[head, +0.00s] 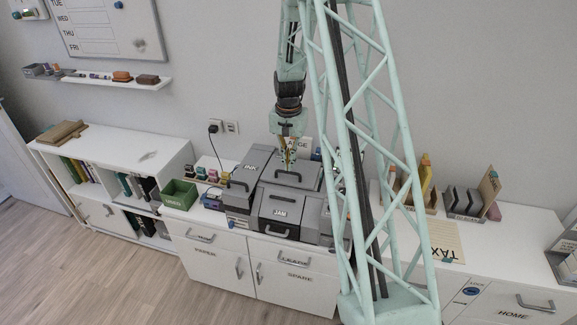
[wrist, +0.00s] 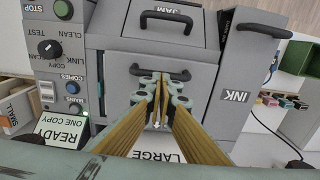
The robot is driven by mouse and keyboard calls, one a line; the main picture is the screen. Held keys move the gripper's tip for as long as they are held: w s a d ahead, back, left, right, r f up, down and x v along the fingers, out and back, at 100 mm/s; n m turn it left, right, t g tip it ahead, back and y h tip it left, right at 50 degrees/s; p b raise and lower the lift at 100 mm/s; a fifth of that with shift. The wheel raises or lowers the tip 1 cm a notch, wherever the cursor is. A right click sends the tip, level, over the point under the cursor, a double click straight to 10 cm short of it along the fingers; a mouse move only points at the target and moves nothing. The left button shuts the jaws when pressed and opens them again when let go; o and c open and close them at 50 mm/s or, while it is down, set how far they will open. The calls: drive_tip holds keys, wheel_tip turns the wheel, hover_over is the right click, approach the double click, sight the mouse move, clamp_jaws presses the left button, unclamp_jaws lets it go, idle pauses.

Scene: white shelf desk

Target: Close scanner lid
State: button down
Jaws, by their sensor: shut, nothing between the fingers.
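The grey scanner (head: 262,205) stands on the white cabinet in the middle of the head view. Its lid (head: 305,172) is the grey top panel with a black handle (head: 287,177) at its front edge. In the wrist view the lid (wrist: 112,85) lies below my gripper and looks flat or nearly flat; I cannot tell whether a gap is left under it. My gripper (head: 289,164) points down over the lid, shut and empty. In the wrist view the fingertips of my gripper (wrist: 160,82) are close to the handle (wrist: 152,70) and partly cover it; contact cannot be told.
The JAM door (head: 278,212) is on the scanner's front and the INK door (head: 240,180) on its left. A control panel (wrist: 62,75) with a dial and buttons adjoins the lid. A green box (head: 180,194) stands left, with small coloured items behind it.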

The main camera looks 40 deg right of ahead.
wheel_tip(320, 180, up, 12)
drive_tip(key=shift+r+p, duration=0.2)
drive_tip(key=shift+p, duration=0.15)
idle(0.5)
idle(0.4)
idle(0.3)
